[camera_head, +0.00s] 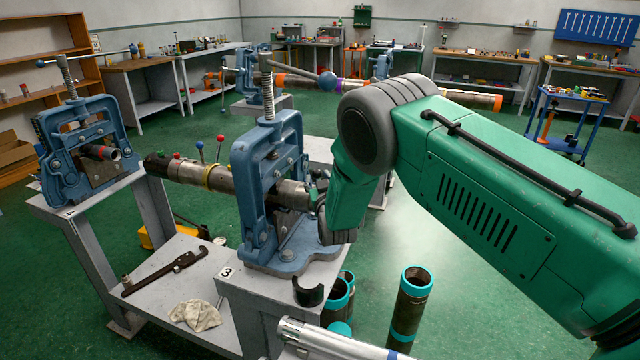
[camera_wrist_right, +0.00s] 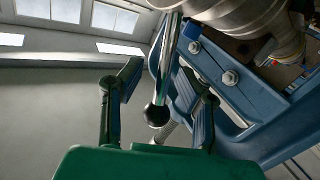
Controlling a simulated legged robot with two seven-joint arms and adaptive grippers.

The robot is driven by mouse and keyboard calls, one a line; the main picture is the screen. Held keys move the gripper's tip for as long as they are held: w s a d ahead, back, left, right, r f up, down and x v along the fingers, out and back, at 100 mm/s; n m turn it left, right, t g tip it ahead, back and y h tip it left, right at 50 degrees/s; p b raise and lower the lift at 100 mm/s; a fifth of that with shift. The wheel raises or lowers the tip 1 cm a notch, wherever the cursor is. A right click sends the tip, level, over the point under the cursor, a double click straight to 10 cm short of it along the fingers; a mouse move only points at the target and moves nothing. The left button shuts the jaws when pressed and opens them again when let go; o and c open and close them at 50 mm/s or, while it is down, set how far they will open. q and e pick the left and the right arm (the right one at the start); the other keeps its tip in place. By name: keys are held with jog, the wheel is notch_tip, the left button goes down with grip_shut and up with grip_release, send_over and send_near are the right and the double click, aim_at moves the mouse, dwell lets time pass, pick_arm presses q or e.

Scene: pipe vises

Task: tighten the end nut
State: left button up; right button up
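A pipe (camera_head: 215,177) runs through the blue vise (camera_head: 267,180) marked 3. A bare metal section (camera_head: 290,194), perhaps the end nut, shows at its right end, partly hidden by my right arm. My right gripper is beside that end, its fingers mostly hidden in the head view. In the right wrist view my right gripper (camera_wrist_right: 163,100) has its fingers spread apart. A shiny rod (camera_wrist_right: 171,55) with a dark ball (camera_wrist_right: 157,115) at its end is between the fingers, without clear contact. A round metal fitting (camera_wrist_right: 235,18) is above right. My left gripper is out of view.
A second blue vise (camera_head: 82,145) stands at the left. A pipe wrench (camera_head: 165,272) and a rag (camera_head: 195,314) lie on the lower shelf. Upright pipes with teal bands (camera_head: 411,300) stand on the floor. Open green floor lies behind my right arm.

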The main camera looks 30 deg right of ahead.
jog(key=v, duration=1.2)
